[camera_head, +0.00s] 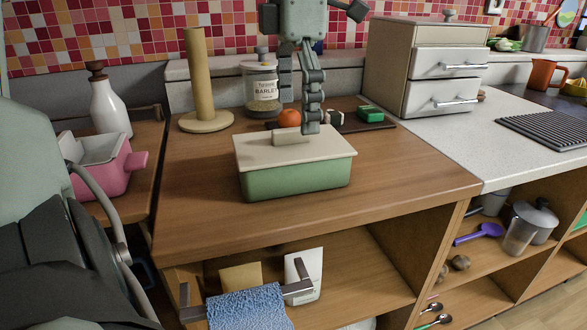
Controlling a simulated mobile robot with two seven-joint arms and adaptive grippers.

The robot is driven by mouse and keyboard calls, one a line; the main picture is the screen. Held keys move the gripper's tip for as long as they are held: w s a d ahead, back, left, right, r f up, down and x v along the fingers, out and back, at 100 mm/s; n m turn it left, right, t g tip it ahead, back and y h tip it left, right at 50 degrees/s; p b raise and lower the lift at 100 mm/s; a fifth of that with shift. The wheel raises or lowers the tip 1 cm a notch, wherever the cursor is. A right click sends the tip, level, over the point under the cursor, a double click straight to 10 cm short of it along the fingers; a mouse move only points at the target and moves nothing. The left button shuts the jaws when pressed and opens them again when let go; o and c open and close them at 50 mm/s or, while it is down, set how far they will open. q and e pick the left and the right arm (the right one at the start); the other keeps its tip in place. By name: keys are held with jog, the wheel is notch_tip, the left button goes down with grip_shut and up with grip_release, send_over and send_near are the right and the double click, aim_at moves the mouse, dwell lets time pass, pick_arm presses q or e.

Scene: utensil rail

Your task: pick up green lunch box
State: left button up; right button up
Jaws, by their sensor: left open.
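The green lunch box (296,182) with a cream lid stands upright on the wooden counter. Its lid has a pale raised handle (290,138) along the top. My left gripper (298,112) points down from above, just over the back of the lid. It is open, with one finger near the right end of the handle and the other farther back. Nothing is held between the fingers. Whether a fingertip touches the lid or handle I cannot tell. My right gripper is not in view.
Behind the box are a wooden paper-towel stand (201,92), a barley jar (261,90), an orange (289,118) and a dark board (366,125) with a green item. A drawer cabinet (392,65) stands back right. The counter (415,172) right of the box is clear.

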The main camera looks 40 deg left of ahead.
aim_at(291, 142)
pick_arm(q)
jog(key=shift+a, duration=0.3)
jog(key=shift+a+f, duration=0.1)
jog(key=shift+f, duration=0.2)
notch_tip(291, 142, down, 7)
jog(key=shift+s+f, duration=0.1)
jog(key=shift+s, duration=0.05)
jog(key=c, duration=1.2)
jog(key=shift+c, duration=0.6)
